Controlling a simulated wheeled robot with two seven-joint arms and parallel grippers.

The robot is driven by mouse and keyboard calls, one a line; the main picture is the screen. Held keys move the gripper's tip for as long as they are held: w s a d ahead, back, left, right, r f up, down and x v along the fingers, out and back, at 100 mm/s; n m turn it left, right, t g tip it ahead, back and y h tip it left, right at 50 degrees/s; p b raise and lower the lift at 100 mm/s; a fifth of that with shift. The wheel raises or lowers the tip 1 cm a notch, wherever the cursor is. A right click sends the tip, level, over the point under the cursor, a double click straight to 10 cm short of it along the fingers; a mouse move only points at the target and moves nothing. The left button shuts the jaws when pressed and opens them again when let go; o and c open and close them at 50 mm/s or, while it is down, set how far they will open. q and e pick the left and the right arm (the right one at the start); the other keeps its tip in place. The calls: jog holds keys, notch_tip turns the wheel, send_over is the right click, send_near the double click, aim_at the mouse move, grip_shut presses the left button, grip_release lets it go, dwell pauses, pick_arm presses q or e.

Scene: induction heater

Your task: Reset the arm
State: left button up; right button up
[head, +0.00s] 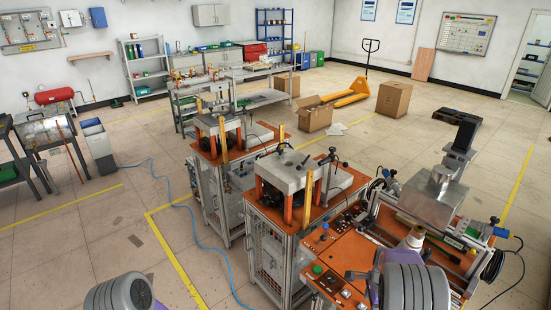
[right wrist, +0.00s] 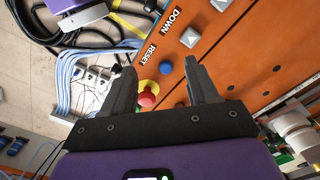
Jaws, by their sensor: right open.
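My right gripper (right wrist: 160,68) is open and empty above an orange control panel (right wrist: 250,55) in the right wrist view. A blue button (right wrist: 165,67) shows between the fingertips. A red mushroom button (right wrist: 147,98) with a yellow ring lies nearer the left finger. I cannot tell whether the fingers touch the panel. In the head view my right arm reaches the orange bench at the lower right. Only a link of my left arm shows at the bottom left; its gripper is outside the picture.
Two orange-topped machines (head: 285,178) stand left of the bench. A metal block (head: 430,195) sits on the bench's right part. White-blue cables (right wrist: 75,65) run beside the panel. Open floor lies left, with a blue hose (head: 190,207) across it.

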jog(key=s+a+f+n, duration=0.3)
jog(key=s+f, duration=0.1)
jog(key=f, duration=0.2)
jog(key=s+a+f+n, duration=0.3)
jog(key=f, duration=0.3)
jog(key=s+a+f+n+y+b, duration=0.1)
jog(key=s+a+f+n+y, duration=0.3)
jog(key=s+a+n, duration=0.85)
pick_arm(q)
notch_tip(320, 180, down, 11)
jog(key=b, duration=1)
jog(key=shift+w, duration=0.15)
pick_arm(e)
notch_tip(320, 180, down, 10)
jog(key=s+a+m, duration=0.1)
jog(key=s+m, duration=0.1)
jog(key=shift+s+a+t, duration=0.15)
jog(key=shift+s+t, duration=0.15)
jog(key=shift+s, duration=0.05)
